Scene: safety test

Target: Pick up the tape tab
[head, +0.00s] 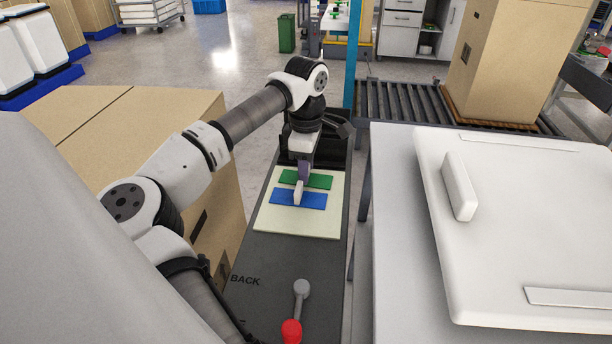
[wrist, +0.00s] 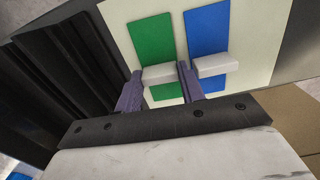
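The white tape tab (wrist: 215,65) shows in the wrist view across the blue rectangle (wrist: 209,30) and, left of one finger, across the green rectangle (wrist: 152,41). That finger covers its middle, so I cannot tell whether the white is one piece or two. In the head view the white tab (head: 298,196) lies over the blue rectangle, just below my gripper (head: 303,172). My gripper (wrist: 159,74) has its two purple fingers apart, with the left part of the white between them in the picture. Whether they touch it is unclear.
The rectangles lie on a cream mat (head: 276,223) on a dark narrow surface (head: 268,262) marked BACK. A red-tipped lever (head: 292,331) stands near its front. Cardboard boxes (head: 150,107) are at left, a white table (head: 396,220) at right. A roller conveyor (head: 405,101) lies behind.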

